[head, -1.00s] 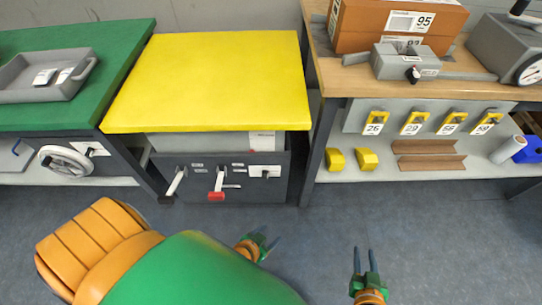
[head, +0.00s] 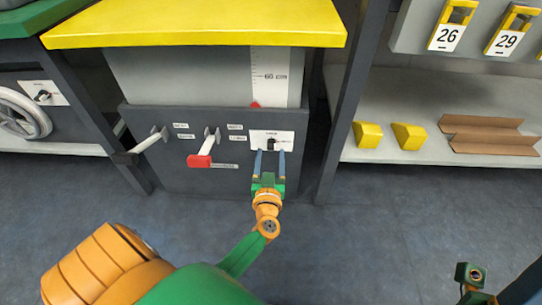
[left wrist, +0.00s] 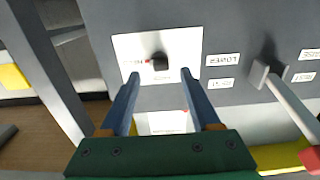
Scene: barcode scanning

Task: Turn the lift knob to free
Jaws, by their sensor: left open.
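The lift knob (head: 271,142) is a small black knob on a white plate (head: 288,135) at the right of the lift's grey front panel. It also shows in the left wrist view (left wrist: 159,61), with a small red mark beside it. My left gripper (head: 269,158) is open at the plate, its two blue-grey fingers pointing at the panel on either side of the knob. In the left wrist view the fingertips are spread below the knob, and I see no contact. The plate's lettering is too small to read. My right gripper (head: 472,275) is partly in view at the bottom right, its fingers unclear.
A table leg and shelf (head: 400,152) stand to the right.

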